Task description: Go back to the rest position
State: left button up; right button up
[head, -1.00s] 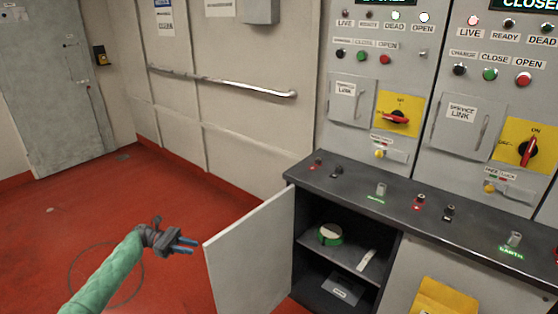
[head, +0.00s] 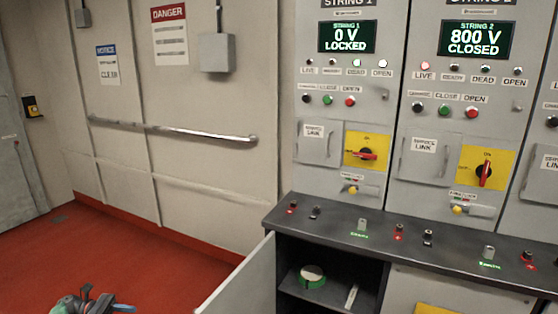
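My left gripper (head: 118,307) shows at the bottom left edge of the head view, above the red floor. It is partly cut off, and I cannot tell how far its fingers are apart. I see nothing held at its visible fingertips. My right gripper is not in view. The String 1 panel (head: 345,90) reads 0 V LOCKED, and the String 2 panel (head: 462,100) reads 800 V CLOSED.
The open cabinet door (head: 245,285) juts out between my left gripper and the dark counter (head: 400,235). A handrail (head: 175,132) runs along the wall. The red floor at left is clear.

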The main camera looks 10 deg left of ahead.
pick_arm(q)
jog(key=s+d+f+m+g+y, duration=0.2)
jog(key=s+d+f+m+y, duration=0.15)
jog(key=s+d+f, duration=0.55)
jog(key=s+d+f+m+g+y, duration=0.25)
jog(key=s+d+f+m, duration=0.2)
jog(key=d, duration=0.95)
jog(key=s+d+f+m+g+y, duration=0.1)
jog(key=s+d+f+m+y, duration=0.2)
jog(key=s+d+f+m, duration=0.55)
jog(key=s+d+r+m+t+y, duration=0.2)
jog(key=s+d+r+y, duration=0.3)
jog(key=d, duration=0.6)
jog(key=s+d+r+m+t+y, duration=0.1)
jog(key=s+r+m, duration=0.1)
jog(key=r, duration=0.3)
jog(key=s+d+r+m+t+y+p, duration=0.1)
jog(key=s+r+t, duration=0.1)
jog(key=r, duration=0.3)
jog(key=shift+s+d+r+m, duration=0.25)
jog(key=shift+s+m, duration=0.1)
jog(key=shift+s, duration=0.15)
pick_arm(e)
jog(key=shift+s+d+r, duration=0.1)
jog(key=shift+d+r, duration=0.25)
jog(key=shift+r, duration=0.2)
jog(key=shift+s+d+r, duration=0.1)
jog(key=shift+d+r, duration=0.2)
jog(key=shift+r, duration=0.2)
